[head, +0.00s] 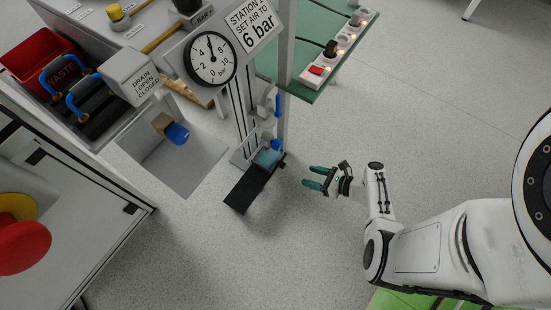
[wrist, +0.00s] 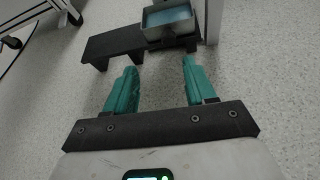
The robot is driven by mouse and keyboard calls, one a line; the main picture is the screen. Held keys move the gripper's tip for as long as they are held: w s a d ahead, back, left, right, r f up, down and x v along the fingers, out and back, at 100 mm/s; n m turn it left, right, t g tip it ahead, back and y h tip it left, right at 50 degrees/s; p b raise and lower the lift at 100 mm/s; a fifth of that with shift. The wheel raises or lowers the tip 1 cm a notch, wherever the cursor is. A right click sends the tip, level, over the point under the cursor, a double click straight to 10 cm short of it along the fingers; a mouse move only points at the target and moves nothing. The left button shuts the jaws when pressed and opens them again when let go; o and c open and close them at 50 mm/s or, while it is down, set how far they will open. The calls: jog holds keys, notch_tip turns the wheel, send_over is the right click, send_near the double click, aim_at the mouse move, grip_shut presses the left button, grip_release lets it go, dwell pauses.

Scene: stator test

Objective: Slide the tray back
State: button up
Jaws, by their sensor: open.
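The tray (wrist: 168,31) is a small grey open box with blue inside, likely liquid. It sits at the right end of a low black bench (wrist: 108,43) in the wrist view. In the head view the tray (head: 268,158) is at the foot of the gauge stand, on the upper end of the black bench (head: 246,188). My gripper (head: 309,176) has two teal fingers. It is open and empty, to the right of the tray and apart from it. In the wrist view the fingers (wrist: 159,66) point toward the bench and tray, with floor between them.
The gauge stand (head: 243,110) rises behind the tray, with a blue-handled valve (head: 277,104) above it. A grey bin with a blue-ended tap (head: 177,133) is at left. A power strip (head: 338,48) lies on the green table. Floor (head: 420,110) right of my gripper is clear.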

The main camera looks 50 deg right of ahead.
jog(key=f+m, duration=0.1)
jog(key=f, duration=0.1)
jog(key=b, duration=0.5)
send_near(273, 160)
jog(key=w+a+f, duration=0.1)
jog(key=w+f, duration=0.1)
jog(key=shift+w+a+r+t+h, duration=0.1)
jog(key=shift+a+r+t+h, duration=0.1)
jog(key=shift+r+t+h, duration=0.1)
grip_shut()
